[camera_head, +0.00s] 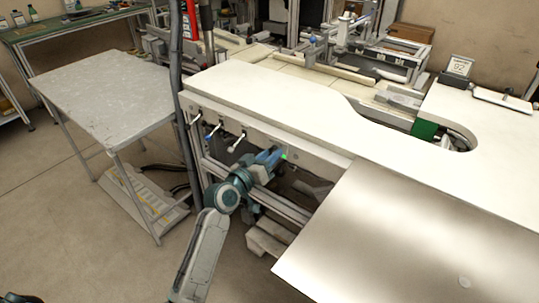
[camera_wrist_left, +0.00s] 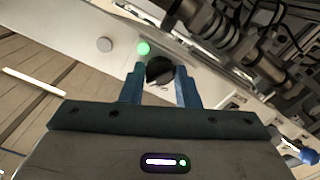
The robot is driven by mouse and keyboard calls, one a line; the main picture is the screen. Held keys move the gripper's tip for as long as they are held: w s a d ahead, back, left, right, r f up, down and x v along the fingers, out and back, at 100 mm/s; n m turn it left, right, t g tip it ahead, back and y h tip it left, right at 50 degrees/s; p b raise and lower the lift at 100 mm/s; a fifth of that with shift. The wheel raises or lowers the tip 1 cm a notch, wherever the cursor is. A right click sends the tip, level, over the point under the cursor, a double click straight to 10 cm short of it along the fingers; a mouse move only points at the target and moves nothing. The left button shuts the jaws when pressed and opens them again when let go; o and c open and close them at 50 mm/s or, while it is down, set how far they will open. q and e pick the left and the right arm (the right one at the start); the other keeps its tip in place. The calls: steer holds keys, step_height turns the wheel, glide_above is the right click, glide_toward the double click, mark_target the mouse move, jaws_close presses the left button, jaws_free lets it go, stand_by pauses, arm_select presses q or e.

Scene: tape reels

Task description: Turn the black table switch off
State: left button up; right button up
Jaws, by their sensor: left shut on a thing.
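The black table switch (camera_wrist_left: 160,70) is a round black knob on the pale front panel of the white table, seen in the left wrist view. My left gripper (camera_wrist_left: 160,68) has its blue fingers on both sides of the knob and is shut on it. A green light (camera_wrist_left: 143,48) glows on the panel beside the knob. In the head view my left gripper (camera_head: 273,156) reaches the panel under the table edge, next to the green light (camera_head: 284,156), and hides the knob.
The white tabletop (camera_head: 270,100) overhangs the panel. A metal sheet (camera_head: 400,240) lies at the right front. A grey side table (camera_head: 105,95) stands left.

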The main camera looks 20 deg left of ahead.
arm_select(q)
steer(key=shift+n+p, duration=3.55)
steer(key=shift+n, duration=2.95)
arm_select(e)
steer(key=s+d+f, duration=0.1)
steer(key=s+f, duration=0.2)
steer(key=s, duration=0.9)
arm_select(q)
steer(key=o, duration=1)
steer(key=shift+c, duration=0.2)
steer(key=shift+s, duration=0.1)
arm_select(e)
steer(key=shift+f, duration=0.1)
arm_select(q)
steer(key=b+v, duration=0.1)
steer(key=v, duration=0.9)
steer(key=shift+s, duration=0.3)
arm_select(e)
steer(key=shift+w+f, duration=0.25)
steer(key=shift+f, duration=0.3)
arm_select(q)
steer(key=shift+a, duration=0.1)
arm_select(e)
steer(key=shift+d, duration=0.1)
